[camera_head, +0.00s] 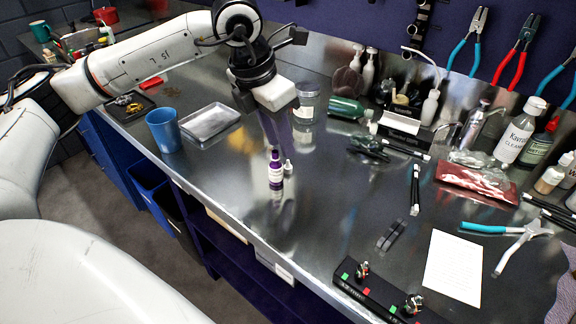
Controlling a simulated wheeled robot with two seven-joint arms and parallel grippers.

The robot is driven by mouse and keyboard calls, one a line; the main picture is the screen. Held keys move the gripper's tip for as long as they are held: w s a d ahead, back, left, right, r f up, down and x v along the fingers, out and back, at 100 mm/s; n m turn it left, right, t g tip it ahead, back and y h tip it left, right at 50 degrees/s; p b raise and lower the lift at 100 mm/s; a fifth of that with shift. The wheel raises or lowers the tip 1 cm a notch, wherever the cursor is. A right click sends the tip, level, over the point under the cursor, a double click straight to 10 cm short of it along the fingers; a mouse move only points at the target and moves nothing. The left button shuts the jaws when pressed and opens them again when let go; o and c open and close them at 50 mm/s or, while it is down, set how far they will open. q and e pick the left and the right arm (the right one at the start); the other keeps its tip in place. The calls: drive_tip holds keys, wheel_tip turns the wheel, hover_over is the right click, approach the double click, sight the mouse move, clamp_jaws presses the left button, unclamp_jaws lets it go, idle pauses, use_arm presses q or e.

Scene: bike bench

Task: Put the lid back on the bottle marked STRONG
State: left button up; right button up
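A small purple bottle (275,176) with a pale label stands upright on the metal bench near its front edge. The label is too small to read, so I cannot tell whether it says STRONG. A tiny pale, pointed piece (288,167) stands close at its right; I cannot tell whether it is a lid. My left gripper (273,96) is behind and above the bottle, apart from it. Its fingers are not clear, and I see nothing held in it. My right gripper is not in view.
A blue cup (163,131), a metal tray (210,122) and a clear jar (307,103) stand left and behind. A green bottle (346,108) lies beyond. A black stand (372,292) and white paper (454,267) are at the front right. The bench around the purple bottle is clear.

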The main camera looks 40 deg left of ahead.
sight(286, 168)
use_arm(q)
drive_tip(key=shift+p+x, duration=0.55)
drive_tip(key=shift+x, duration=2.05)
drive_tip(key=shift+d, duration=0.15)
clamp_jaws()
